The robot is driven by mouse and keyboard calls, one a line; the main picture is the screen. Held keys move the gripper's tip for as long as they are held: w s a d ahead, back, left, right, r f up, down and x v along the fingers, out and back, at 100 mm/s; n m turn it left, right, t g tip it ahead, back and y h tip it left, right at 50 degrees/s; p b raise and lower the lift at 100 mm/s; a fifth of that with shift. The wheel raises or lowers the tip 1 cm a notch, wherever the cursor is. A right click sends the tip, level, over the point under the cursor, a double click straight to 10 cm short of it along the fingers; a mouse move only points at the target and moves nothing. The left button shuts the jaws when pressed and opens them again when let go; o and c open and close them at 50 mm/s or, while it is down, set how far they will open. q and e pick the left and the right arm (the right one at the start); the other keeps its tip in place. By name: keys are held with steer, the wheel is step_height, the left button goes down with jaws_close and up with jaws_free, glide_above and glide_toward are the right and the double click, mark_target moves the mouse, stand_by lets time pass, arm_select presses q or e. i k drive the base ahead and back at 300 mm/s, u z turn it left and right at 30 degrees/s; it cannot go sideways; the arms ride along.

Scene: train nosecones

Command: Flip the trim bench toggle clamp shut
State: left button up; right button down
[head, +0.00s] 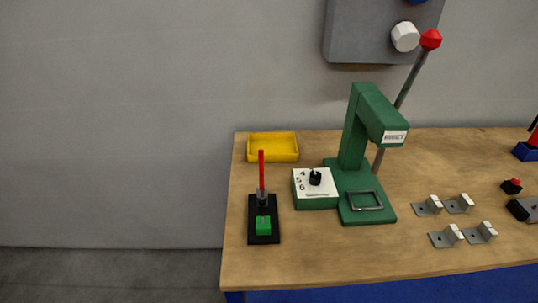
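The toggle clamp (263,218) stands at the left end of the wooden bench (320,255). It has a black base plate, a green block at its front, and a red lever (261,170) that points straight up. Neither of my grippers shows in the head view.
A green press (352,140) with a long red-knobbed lever (413,70) stands right of the clamp. A white-topped dial box (315,188) sits between them. A yellow tray (272,147) lies behind the clamp. Several metal brackets (446,237) lie to the right. The bench front is clear.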

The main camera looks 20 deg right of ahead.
mark_target(261, 200)
steer(key=u, duration=1.2)
steer(key=k, duration=1.05)
steer(key=z, duration=1.2)
steer(key=i, duration=0.5)
steer(key=u, duration=0.05)
